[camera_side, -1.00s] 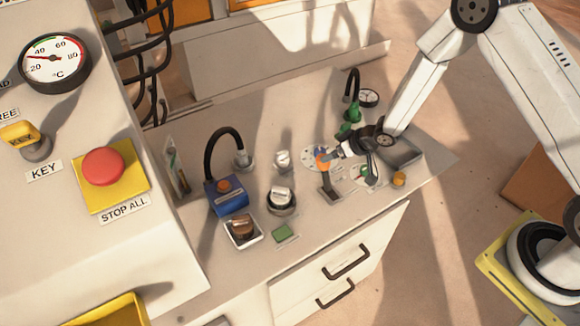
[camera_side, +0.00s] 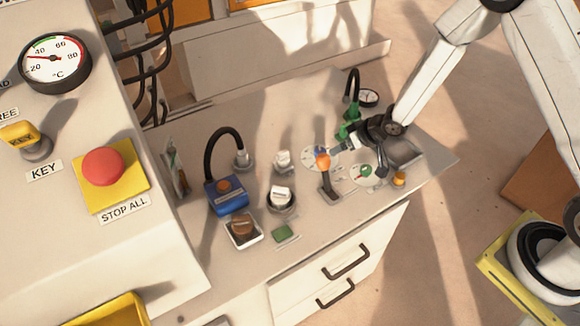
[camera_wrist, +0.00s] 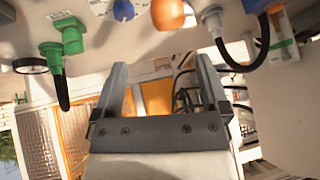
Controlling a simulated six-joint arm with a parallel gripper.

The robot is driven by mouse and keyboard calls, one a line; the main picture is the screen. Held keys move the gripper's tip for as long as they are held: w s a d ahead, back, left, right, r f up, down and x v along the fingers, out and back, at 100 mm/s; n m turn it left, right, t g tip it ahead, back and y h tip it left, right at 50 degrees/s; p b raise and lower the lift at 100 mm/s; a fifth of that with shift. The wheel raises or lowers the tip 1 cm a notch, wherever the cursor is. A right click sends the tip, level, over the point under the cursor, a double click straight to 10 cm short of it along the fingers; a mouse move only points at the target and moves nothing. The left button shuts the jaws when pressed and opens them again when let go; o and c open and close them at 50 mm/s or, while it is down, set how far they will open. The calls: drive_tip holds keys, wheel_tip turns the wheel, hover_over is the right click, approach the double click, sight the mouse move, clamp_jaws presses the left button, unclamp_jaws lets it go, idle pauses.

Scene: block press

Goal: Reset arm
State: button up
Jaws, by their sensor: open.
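My gripper (camera_side: 366,146) is above the right part of the workbench (camera_side: 240,268) in the side view, beside the orange-topped lever (camera_side: 324,163) and the green plug (camera_side: 349,128). In the wrist view my gripper (camera_wrist: 160,90) shows two grey fingers spread apart with nothing between them. The orange knob (camera_wrist: 167,14), a blue knob (camera_wrist: 123,10) and the green plug (camera_wrist: 70,38) with its black cable appear near the top there. My arm reaches in from the upper right.
A blue box with an orange button (camera_side: 226,195), a round dial switch (camera_side: 281,198), a green block (camera_side: 282,233) and a grey tray (camera_side: 404,153) are on the bench. A panel with a red stop button (camera_side: 102,166) stands at the left. The bench front is fairly clear.

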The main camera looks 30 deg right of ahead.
drive_tip(key=s+r+g+h, duration=0.1)
drive_tip(key=s+r+g, duration=0.1)
drive_tip(key=s+r, duration=0.5)
drive_tip(key=s+r+m+g+h, duration=0.1)
drive_tip(key=s+r+g, duration=0.1)
drive_tip(key=s+r, duration=0.5)
drive_tip(key=s, duration=0.5)
drive_tip(key=shift+s+d+r, duration=0.25)
drive_tip(key=shift+d, duration=0.1)
idle(0.7)
